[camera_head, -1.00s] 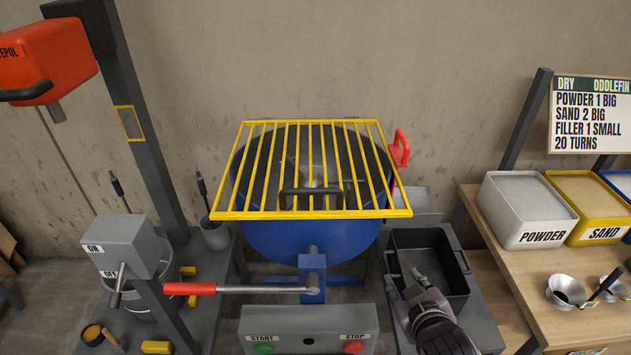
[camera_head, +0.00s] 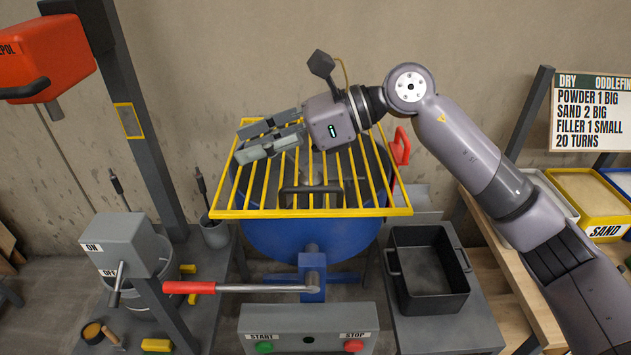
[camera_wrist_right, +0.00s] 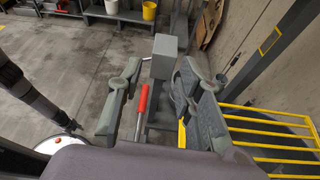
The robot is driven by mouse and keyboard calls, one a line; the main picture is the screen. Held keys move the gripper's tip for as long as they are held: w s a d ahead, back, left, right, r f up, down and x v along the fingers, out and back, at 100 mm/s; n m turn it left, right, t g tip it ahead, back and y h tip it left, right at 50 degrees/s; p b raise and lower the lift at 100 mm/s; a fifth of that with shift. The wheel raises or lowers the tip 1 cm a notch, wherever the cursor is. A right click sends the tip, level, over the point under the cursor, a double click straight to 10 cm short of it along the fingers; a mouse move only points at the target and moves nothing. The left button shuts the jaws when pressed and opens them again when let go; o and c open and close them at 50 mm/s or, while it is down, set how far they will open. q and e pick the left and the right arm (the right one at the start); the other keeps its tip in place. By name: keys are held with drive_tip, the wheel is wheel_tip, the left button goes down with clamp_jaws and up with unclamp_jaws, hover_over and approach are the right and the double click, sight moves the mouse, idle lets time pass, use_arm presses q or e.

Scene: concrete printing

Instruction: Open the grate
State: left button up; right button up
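The yellow grate (camera_head: 240,190) lies flat and closed over the blue mixer drum (camera_head: 300,240). Its dark handle (camera_head: 312,190) is at the front middle of the bars. My right gripper (camera_head: 250,141) is above the grate's left rear part, pointing left, with its fingers apart and nothing between them. In the right wrist view the open fingers (camera_wrist_right: 155,100) show with the grate's bars (camera_wrist_right: 265,140) to the right. I cannot tell whether the gripper touches the grate. My left gripper is not in view.
A lever with a red grip (camera_head: 188,287) reaches out left of the drum, near a grey switch box (camera_head: 125,245). A red latch-like part (camera_head: 401,147) stands at the grate's right. A black tray (camera_head: 430,270) is at the right. The START/STOP panel (camera_head: 309,330) is in front.

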drive_tip(key=w+d+n+t+h, duration=0.1)
drive_tip(key=w+d+t+h, duration=0.1)
drive_tip(key=w+d+h, duration=0.35)
drive_tip(key=t+h, duration=0.1)
drive_tip(key=h, duration=0.3)
approach(312, 187)
drive_tip(key=p+x, duration=0.4)
drive_tip(key=x, duration=0.4)
drive_tip(key=shift+f, duration=0.15)
drive_tip(key=shift+c, duration=0.4)
clamp_jaws()
